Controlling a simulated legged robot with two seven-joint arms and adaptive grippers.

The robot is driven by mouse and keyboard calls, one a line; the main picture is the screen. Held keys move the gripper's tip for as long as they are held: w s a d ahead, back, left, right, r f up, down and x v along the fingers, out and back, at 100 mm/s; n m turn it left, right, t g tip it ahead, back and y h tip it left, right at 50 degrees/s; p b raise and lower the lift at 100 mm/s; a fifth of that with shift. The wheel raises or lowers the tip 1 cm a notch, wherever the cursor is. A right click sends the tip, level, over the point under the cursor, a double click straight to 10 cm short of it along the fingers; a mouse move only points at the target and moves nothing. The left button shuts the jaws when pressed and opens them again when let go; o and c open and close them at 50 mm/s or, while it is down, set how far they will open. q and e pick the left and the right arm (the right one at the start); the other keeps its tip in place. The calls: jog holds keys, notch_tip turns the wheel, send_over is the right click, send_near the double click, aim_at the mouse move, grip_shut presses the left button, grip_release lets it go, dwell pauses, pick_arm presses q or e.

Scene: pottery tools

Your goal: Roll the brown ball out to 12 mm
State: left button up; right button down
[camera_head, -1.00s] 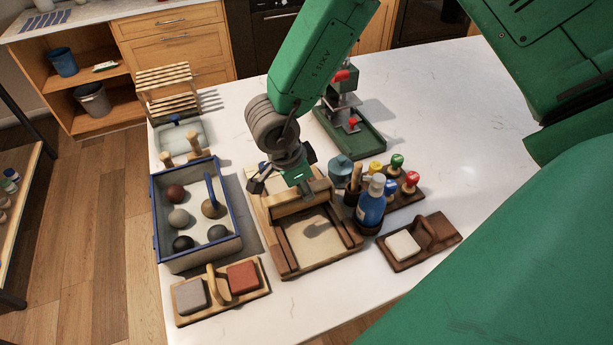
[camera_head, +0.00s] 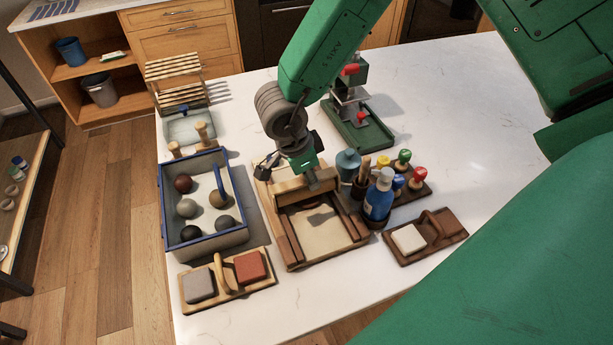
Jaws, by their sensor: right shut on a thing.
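My right gripper (camera_head: 308,182) points down over the wooden rolling board (camera_head: 350,241). It is shut on the wooden roller (camera_head: 291,191), which lies across the board between its side rails. A pale sheet (camera_head: 318,233) covers the board in front of the roller, with a dark patch just ahead of it that looks like shadow. No ball shows on the board; the area under and behind the roller is partly hidden. A reddish-brown ball (camera_head: 183,183) and a tan-brown ball (camera_head: 218,198) lie in the blue-rimmed box (camera_head: 204,244) on the left. My left gripper is not in view.
A two-block wooden holder (camera_head: 228,290) stands in front of the box. A blue bottle (camera_head: 378,196) and several coloured-knob stamps (camera_head: 403,160) stand close right of the board. A green-based press (camera_head: 361,131) is behind. The counter is clear at the far right.

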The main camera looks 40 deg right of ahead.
jog(key=shift+d, duration=0.2)
jog(key=shift+w+d+f, duration=0.1)
jog(key=shift+w+d, duration=0.05)
jog(key=shift+w, duration=0.65)
jog(key=shift+w, duration=0.4)
jog(key=shift+s+a, duration=0.25)
jog(key=shift+s, duration=0.55)
